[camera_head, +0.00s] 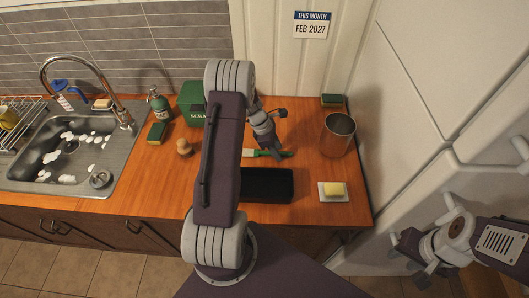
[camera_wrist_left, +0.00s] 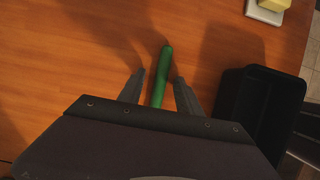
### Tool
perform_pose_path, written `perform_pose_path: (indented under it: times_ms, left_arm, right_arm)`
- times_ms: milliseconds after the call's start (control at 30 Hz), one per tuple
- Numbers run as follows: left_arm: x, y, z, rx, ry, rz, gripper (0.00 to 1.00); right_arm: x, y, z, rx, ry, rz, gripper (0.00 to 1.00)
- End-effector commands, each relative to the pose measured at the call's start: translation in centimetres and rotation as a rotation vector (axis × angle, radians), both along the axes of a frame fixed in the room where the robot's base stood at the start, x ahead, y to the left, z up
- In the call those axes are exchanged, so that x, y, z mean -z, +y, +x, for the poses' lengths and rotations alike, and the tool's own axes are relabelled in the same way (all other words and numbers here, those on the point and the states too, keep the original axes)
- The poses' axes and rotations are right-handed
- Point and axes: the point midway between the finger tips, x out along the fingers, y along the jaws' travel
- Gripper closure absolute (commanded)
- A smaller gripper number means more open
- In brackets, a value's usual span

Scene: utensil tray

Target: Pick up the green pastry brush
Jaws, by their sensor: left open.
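The green pastry brush (camera_head: 277,154) lies on the wooden counter just behind the black tray (camera_head: 267,199), its pale head to the left and partly hidden by my arm. In the left wrist view, its green handle (camera_wrist_left: 166,62) runs between the two fingers of my left gripper (camera_wrist_left: 158,77), with a gap on each side. My left gripper (camera_head: 272,146) is open and empty, right over the handle. The rest of the brush is hidden below the gripper body. My right gripper (camera_head: 412,258) hangs at the lower right, away from the counter; its jaw opening is unclear.
The black tray also shows close to the right finger in the left wrist view (camera_wrist_left: 232,100). A metal canister (camera_head: 338,136) and a butter-like yellow block (camera_head: 333,189) on a white dish stand to the right. A green box (camera_head: 190,104) and the sink (camera_head: 60,160) are left.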

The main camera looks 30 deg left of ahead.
Motion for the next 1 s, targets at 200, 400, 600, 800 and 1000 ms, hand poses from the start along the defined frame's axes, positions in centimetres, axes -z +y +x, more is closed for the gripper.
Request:
perform_pose_path:
  times_ms: [200, 400, 600, 800, 1000]
  left_arm:
    - [0.0, 0.0, 0.0, 0.000, 0.000, 0.000, 0.75]
    - [0.0, 0.0, 0.0, 0.000, 0.000, 0.000, 1.00]
    - [0.0, 0.0, 0.0, 0.000, 0.000, 0.000, 1.00]
    - [-0.1, 0.0, 0.0, 0.000, 0.000, 0.000, 1.00]
    - [-1.6, 0.0, 0.1, 0.000, -0.003, 0.001, 1.00]
  right_arm:
    - [0.0, 0.0, 0.0, 0.000, 0.000, 0.000, 0.64]
    - [0.0, 0.0, 0.0, 0.000, 0.000, 0.000, 0.64]
    - [0.0, 0.0, 0.0, 0.000, 0.000, 0.000, 0.64]
    - [0.0, 0.0, 0.0, 0.000, 0.000, 0.000, 0.64]
    - [0.2, 0.0, 0.0, 0.000, 0.000, 0.000, 0.64]
